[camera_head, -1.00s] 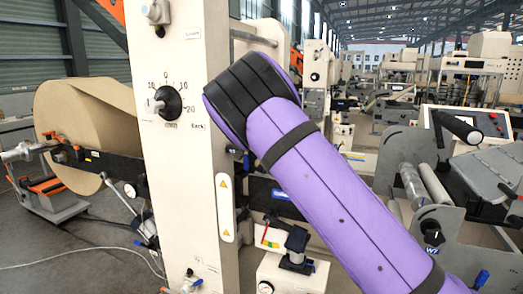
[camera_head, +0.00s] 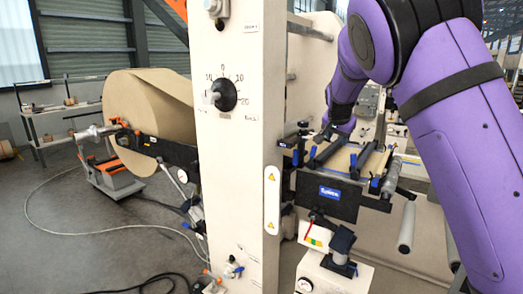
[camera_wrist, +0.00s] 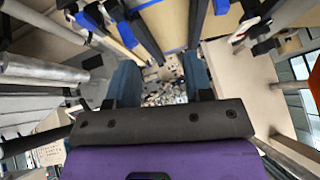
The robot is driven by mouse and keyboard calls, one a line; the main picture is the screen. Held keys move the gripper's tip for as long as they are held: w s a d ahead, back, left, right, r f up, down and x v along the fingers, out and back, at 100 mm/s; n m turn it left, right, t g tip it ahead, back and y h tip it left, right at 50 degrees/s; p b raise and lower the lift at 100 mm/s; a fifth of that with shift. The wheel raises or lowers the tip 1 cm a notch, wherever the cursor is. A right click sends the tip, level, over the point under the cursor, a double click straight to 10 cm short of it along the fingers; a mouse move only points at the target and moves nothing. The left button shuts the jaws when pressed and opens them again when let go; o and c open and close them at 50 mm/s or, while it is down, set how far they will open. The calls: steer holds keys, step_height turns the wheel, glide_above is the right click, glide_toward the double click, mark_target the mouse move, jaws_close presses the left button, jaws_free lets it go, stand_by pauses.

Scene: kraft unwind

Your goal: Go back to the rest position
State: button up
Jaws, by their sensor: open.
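My gripper (camera_wrist: 160,78) shows in the wrist view with its two dark blue fingers apart and nothing between them. Speckled light scraps or floor show beyond the gap. In the head view my purple arm reaches from the right edge down behind itself to the machine's roller unit. Its end is near the dark levers there, and I cannot tell the fingers from the levers or whether they touch.
A cream machine column (camera_head: 235,150) with a dial (camera_head: 223,95) stands left of my arm. A kraft paper roll (camera_head: 150,110) is farther left. The roller unit has a black front plate (camera_head: 328,197). A cable (camera_head: 90,232) lies on open grey floor at left.

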steer(key=s+d+r+n+y, duration=0.1)
steer(key=s+d+r, duration=0.15)
steer(key=s, duration=0.65)
steer(key=s+d+r+n+g+y, duration=0.1)
steer(key=s+r+y, duration=0.15)
steer(key=s, duration=0.75)
steer(key=s+d+r+n+y, duration=0.1)
steer(key=s+d+r+n, duration=0.15)
steer(key=s, duration=0.65)
steer(key=s+a+f+n+h, duration=0.1)
steer(key=s+n, duration=0.1)
steer(key=s, duration=0.9)
steer(key=s+a+f+n+h, duration=0.1)
steer(key=s+a, duration=0.1)
steer(key=s, duration=1)
steer(key=shift+f+n, duration=0.15)
steer(key=shift+n, duration=0.2)
